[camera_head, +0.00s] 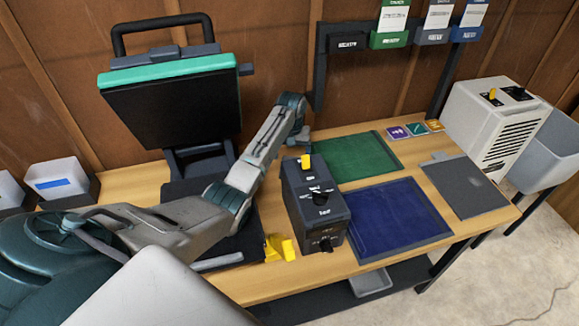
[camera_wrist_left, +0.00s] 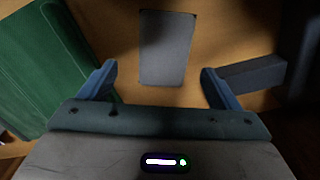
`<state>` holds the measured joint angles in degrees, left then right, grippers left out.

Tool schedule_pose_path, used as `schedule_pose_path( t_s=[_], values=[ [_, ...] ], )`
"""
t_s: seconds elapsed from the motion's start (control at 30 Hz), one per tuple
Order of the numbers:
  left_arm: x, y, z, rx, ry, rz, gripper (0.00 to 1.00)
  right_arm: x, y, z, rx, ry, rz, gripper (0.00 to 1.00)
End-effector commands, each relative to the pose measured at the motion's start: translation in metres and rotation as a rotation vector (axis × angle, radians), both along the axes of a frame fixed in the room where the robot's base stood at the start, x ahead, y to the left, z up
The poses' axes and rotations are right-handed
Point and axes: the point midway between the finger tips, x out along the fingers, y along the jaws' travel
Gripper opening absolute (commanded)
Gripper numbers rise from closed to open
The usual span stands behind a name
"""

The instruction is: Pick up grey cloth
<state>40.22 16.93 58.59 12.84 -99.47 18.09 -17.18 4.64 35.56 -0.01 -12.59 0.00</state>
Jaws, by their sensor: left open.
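A flat grey rectangle (camera_wrist_left: 166,47), which looks like the grey cloth, lies on the wooden table in the left wrist view. It sits ahead of and between the fingers of my left gripper (camera_wrist_left: 158,74). The fingers are spread wide and empty, apart from the cloth. In the head view my left gripper (camera_head: 301,136) hangs over the back of the table, left of the green tray. I cannot make out the cloth there; my arm and the black box may hide it. My right gripper does not show.
A black box (camera_head: 312,202) with a yellow switch stands in front of the gripper. The green tray (camera_head: 365,156), blue tray (camera_head: 398,217) and grey flat tray (camera_head: 464,185) lie to the right. A dark screen (camera_head: 178,100) stands left, and a dark post (camera_head: 319,70) rises behind.

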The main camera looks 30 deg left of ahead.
Motion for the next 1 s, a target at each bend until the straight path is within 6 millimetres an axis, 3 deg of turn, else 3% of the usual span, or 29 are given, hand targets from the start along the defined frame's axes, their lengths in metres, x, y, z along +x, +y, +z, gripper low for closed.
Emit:
schedule_pose_path(
  t_s=[0.13,0.3,0.57,0.8,1.0],
  values=[
    [-0.007,0.003,-0.02,-0.001,0.007,0.0,0.85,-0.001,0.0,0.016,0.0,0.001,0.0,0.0],
    [-0.006,0.002,-0.041,-0.001,0.004,0.0,0.85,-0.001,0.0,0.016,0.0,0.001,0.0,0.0],
    [-0.006,0.003,-0.044,0.0,0.001,0.0,0.85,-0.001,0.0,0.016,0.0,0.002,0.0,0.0],
    [-0.006,0.003,-0.044,0.0,0.001,0.0,0.37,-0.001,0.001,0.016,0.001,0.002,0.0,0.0],
    [-0.006,0.003,-0.044,0.0,0.001,0.0,0.33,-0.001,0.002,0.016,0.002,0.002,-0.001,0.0]
  ],
)
